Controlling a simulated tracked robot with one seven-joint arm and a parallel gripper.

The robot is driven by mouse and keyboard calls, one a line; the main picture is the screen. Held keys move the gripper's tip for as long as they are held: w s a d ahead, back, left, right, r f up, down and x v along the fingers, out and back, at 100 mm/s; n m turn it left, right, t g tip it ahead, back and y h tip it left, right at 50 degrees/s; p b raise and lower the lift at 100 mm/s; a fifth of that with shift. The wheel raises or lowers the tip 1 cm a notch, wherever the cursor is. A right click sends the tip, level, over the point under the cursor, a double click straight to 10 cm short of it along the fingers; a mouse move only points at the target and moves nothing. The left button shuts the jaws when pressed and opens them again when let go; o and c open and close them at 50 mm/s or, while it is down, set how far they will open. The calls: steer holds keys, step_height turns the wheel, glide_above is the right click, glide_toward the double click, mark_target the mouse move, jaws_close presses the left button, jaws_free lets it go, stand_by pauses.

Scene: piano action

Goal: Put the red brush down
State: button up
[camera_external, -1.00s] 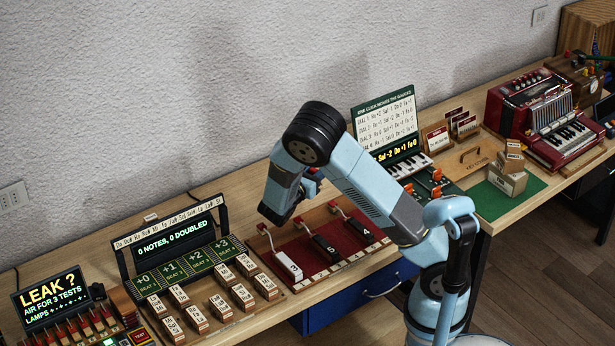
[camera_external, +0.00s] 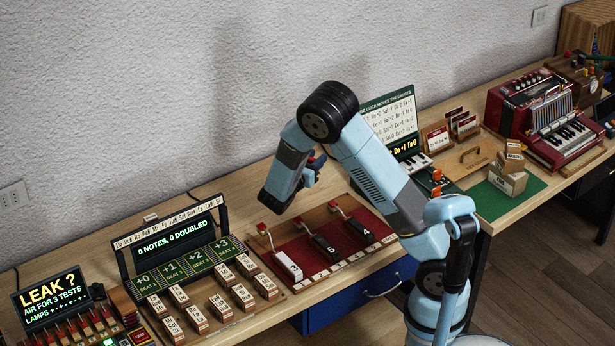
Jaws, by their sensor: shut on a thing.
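My gripper (camera_external: 311,171) is raised above the back edge of the red-lined tray and is mostly hidden behind my own wrist. Its fingertips do not show clearly. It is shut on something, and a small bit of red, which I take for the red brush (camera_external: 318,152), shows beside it. The brush's full shape and how it is tilted are hidden. It is held off the bench, apart from the tray.
The red-lined tray (camera_external: 318,250) holds levers with number blocks 3, 5 and 4. To its left stand several note blocks (camera_external: 221,307) and a lit sign (camera_external: 174,240). A red accordion (camera_external: 540,115) sits far right. Bare bench (camera_external: 240,190) lies behind the tray.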

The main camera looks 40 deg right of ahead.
steer(key=w+f, duration=0.6)
steer(key=shift+w+f, duration=0.15)
steer(key=shift+f, duration=0.8)
steer(key=shift+w+f, duration=0.1)
steer(key=shift+f, duration=0.85)
steer(key=o, duration=1)
